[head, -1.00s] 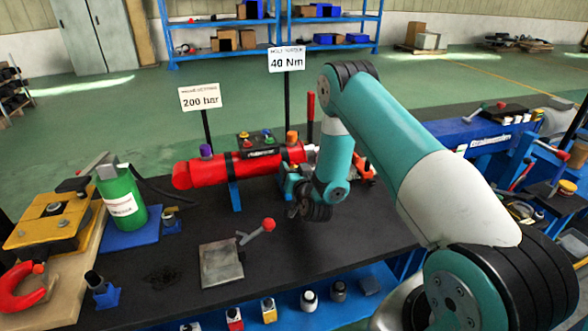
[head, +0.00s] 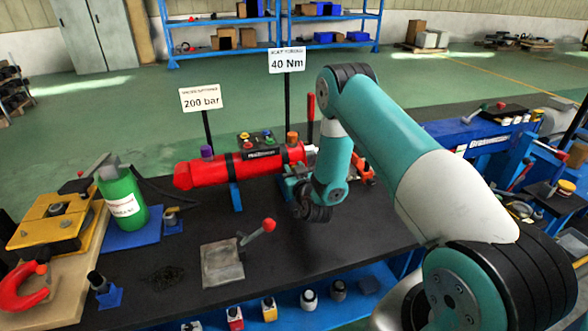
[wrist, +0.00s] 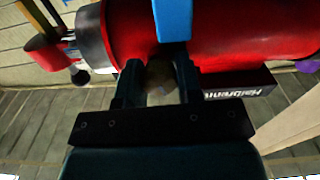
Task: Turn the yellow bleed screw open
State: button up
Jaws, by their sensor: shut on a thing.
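The red cylinder (head: 222,172) lies across the bench in the head view. In the head view my arm hides the screw and the fingertips.
Signs reading 200 bar (head: 201,98) and 40 Nm (head: 287,60) stand on posts. A green bottle (head: 122,200) is at the left. A lever with a red knob (head: 268,226) rises in front. The dark benchtop (head: 330,248) there is clear.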

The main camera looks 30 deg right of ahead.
jog(key=shift+n+p, duration=0.4)
jog(key=shift+n, duration=1.5)
jog(key=shift+a, duration=0.1)
jog(key=o, duration=0.9)
jog(key=shift+o, duration=0.2)
jog(key=shift+s, duration=0.1)
